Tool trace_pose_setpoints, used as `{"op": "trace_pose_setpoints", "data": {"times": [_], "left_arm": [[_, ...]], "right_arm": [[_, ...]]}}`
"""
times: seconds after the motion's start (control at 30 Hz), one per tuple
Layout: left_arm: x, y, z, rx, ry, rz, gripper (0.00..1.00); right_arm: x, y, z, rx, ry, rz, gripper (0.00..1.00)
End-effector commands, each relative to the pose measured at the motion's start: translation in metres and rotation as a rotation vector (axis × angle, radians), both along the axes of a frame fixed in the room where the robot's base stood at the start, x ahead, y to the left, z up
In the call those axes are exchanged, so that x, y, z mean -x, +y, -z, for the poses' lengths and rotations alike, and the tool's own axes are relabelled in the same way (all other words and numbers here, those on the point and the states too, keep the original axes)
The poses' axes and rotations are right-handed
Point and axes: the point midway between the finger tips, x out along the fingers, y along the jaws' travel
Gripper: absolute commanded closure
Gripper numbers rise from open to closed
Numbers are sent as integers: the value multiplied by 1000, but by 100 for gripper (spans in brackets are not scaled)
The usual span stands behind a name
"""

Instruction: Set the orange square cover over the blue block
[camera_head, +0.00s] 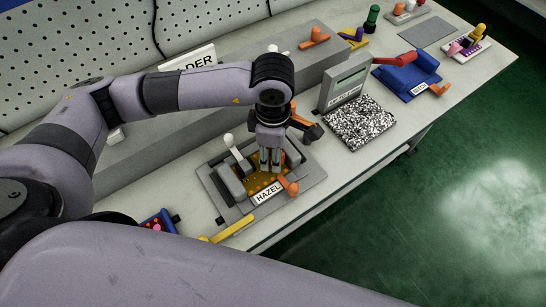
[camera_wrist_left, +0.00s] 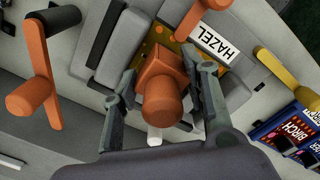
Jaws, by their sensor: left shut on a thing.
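The orange square cover (camera_wrist_left: 158,68) has a round knob on top and shows in the left wrist view between my fingers. My left gripper (camera_wrist_left: 165,80) is shut on it, a finger on each side. In the head view my left gripper (camera_head: 270,160) points down over the amber board in the grey fixture labelled HAZEL (camera_head: 222,187); the cover is mostly hidden there by the fingers. I cannot make out the blue block; the cover and gripper may hide it. Whether the cover touches the board is not clear. My right gripper is not in view.
The fixture has grey side bars, a white-tipped lever (camera_head: 229,140) and an orange knob (camera_head: 291,188). A yellow handle (camera_head: 232,229) lies near the front edge. A speckled pad (camera_head: 360,122) and a blue fixture (camera_head: 405,75) stand to the right. Bench surface between them is clear.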

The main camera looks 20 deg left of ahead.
Motion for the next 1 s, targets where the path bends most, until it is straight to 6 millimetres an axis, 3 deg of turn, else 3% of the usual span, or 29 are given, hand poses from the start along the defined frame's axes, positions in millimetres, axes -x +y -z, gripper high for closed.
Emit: {"op": "trace_pose_setpoints", "data": {"times": [1.0], "left_arm": [[2, 0, 5, -3, 8, 2, 91]], "right_arm": [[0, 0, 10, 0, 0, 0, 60]]}}
